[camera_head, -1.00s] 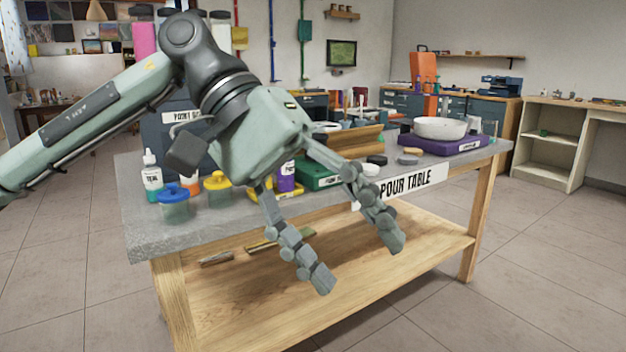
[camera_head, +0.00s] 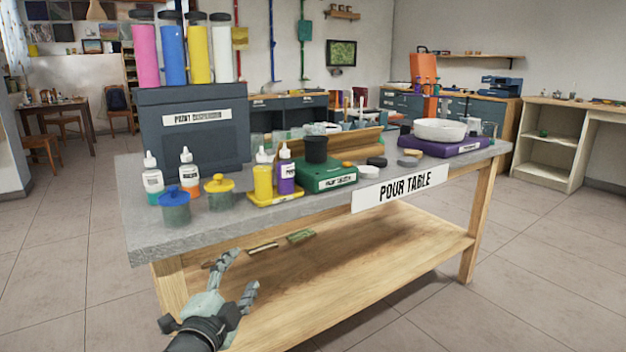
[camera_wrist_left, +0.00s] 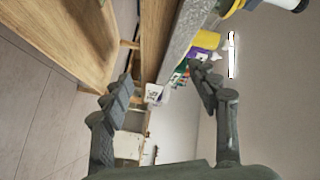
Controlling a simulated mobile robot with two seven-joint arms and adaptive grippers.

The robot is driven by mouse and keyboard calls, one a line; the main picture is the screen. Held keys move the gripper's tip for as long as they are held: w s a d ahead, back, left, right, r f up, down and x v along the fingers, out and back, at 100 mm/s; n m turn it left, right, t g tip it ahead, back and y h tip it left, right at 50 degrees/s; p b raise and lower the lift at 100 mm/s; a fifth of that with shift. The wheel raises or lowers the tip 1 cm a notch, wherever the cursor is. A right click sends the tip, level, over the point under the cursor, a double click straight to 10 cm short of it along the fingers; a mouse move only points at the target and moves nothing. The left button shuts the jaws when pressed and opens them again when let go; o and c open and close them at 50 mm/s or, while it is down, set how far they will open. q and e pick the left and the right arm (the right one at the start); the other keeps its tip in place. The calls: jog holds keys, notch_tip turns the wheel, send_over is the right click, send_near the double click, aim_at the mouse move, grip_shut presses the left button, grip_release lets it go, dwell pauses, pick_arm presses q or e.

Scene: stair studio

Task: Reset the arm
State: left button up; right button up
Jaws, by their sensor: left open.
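My left gripper (camera_head: 240,272) is low in the head view, in front of the pour table's (camera_head: 240,230) near edge and below its top. Its fingers are apart and nothing is between them. In the left wrist view the two fingers (camera_wrist_left: 165,85) frame the table's edge and shelf, with the table turned on its side. My right gripper is not in view.
The grey tabletop holds a paint dispenser (camera_head: 195,135), several small bottles, a green box (camera_head: 326,178) and a white bowl (camera_head: 440,130) on a purple stand. A wooden lower shelf (camera_head: 370,255) lies beneath. The floor at right is clear.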

pick_arm(q)
jog(key=s+a+f+n+g+y, duration=0.1)
jog(key=s+a+f+n+g, duration=0.25)
jog(key=f, duration=0.35)
jog(key=s+a+f+n+g+y, duration=0.1)
jog(key=s+a+f+n+g, duration=0.1)
jog(key=s+f, duration=0.45)
jog(key=s+a+f+n+g+y, duration=0.2)
jog(key=s+a+f+n, duration=0.1)
jog(key=f, duration=0.6)
jog(key=s+a+f+n+g, duration=0.2)
jog(key=s+f, duration=0.3)
jog(key=s, duration=0.4)
jog(key=s+a+f+n+g, duration=0.2)
jog(key=s+f+g, duration=0.2)
jog(key=s, duration=0.4)
jog(key=shift+s+f+n, duration=0.35)
jog(key=shift+f, duration=0.3)
